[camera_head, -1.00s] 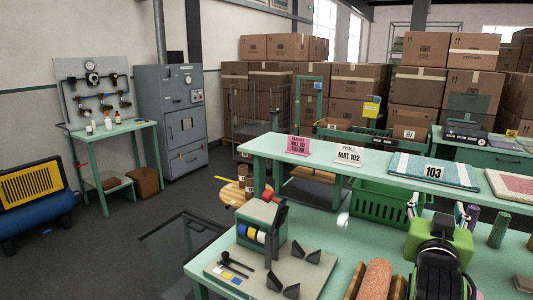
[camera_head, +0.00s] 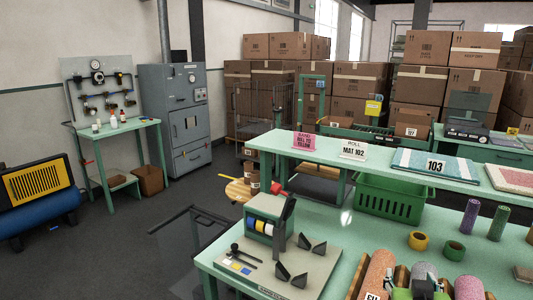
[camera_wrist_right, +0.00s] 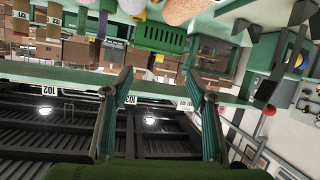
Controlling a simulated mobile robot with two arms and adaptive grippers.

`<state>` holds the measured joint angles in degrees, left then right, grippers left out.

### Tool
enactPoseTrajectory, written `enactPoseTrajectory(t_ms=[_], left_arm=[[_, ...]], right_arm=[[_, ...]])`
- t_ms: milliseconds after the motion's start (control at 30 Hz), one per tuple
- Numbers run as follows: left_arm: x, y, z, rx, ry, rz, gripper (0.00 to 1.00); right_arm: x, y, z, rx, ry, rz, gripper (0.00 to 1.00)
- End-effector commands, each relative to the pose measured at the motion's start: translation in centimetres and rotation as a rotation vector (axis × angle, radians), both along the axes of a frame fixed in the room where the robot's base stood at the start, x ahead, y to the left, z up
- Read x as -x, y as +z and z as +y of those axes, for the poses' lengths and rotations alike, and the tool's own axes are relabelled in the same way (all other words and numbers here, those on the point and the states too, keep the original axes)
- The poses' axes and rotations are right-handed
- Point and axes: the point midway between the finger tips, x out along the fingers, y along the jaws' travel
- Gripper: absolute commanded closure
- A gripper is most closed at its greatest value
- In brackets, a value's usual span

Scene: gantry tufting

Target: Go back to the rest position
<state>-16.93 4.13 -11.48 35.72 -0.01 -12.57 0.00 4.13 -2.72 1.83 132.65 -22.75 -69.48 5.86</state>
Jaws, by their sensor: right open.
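My right gripper (camera_wrist_right: 158,92) shows in the right wrist view with its two green fingers spread wide and nothing between them. That view is upside down, with the ceiling below and the benches above. In the head view only a small green and dark part of my right gripper (camera_head: 423,288) shows at the bottom edge, in front of the rolls on the near bench. Its fingertips are hard to make out there. My left gripper is not in view.
The near green bench (camera_head: 340,262) holds a grey fixture board (camera_head: 262,277), a speckled orange roll (camera_head: 378,272), a yellow ring (camera_head: 418,241) and a green ring (camera_head: 453,251).

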Motion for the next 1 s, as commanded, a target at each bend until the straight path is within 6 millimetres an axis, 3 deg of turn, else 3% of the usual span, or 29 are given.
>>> enactPoseTrajectory(t_ms=[167,300,500,700,800,1000], left_arm=[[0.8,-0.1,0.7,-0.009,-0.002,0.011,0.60],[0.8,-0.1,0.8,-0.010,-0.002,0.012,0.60],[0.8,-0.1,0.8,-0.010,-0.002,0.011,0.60],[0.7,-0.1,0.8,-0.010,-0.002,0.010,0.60],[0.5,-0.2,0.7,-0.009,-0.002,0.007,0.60],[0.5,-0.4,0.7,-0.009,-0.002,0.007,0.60]], right_arm=[[5.7,-9.3,3.1,-0.033,0.110,0.253,0.48],[12.4,-16.1,6.1,-0.073,0.216,0.478,0.48],[20.9,-21.5,9.3,-0.126,0.332,0.717,0.48],[28.6,-24.4,11.6,-0.175,0.426,0.910,0.48],[27.1,-27.5,11.6,-0.175,0.419,0.909,0.48],[26.3,-33.9,11.8,-0.178,0.419,0.933,0.48]])
